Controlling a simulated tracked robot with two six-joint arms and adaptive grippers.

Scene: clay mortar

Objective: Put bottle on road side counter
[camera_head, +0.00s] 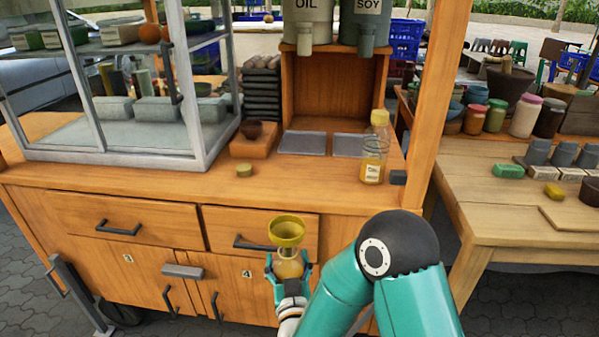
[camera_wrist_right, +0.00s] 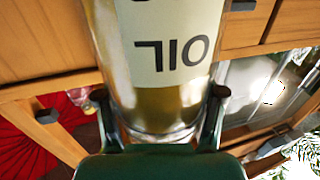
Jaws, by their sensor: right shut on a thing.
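In the right wrist view the bottle (camera_wrist_right: 165,40) fills the space between the fingers of my right gripper (camera_wrist_right: 160,98), with an OIL label upside down. The gripper is shut on it. The wooden road side counter (camera_head: 330,188) stands just behind and above it. My left gripper is not in view.
A second yellow bottle (camera_head: 375,150) stands on the counter's right side. A round yellow cap (camera_head: 244,170) and a wooden block with a dark bowl (camera_head: 252,145) sit left of two metal trays (camera_head: 303,143). A glass case (camera_head: 125,155) fills the left. The counter's front middle is clear.

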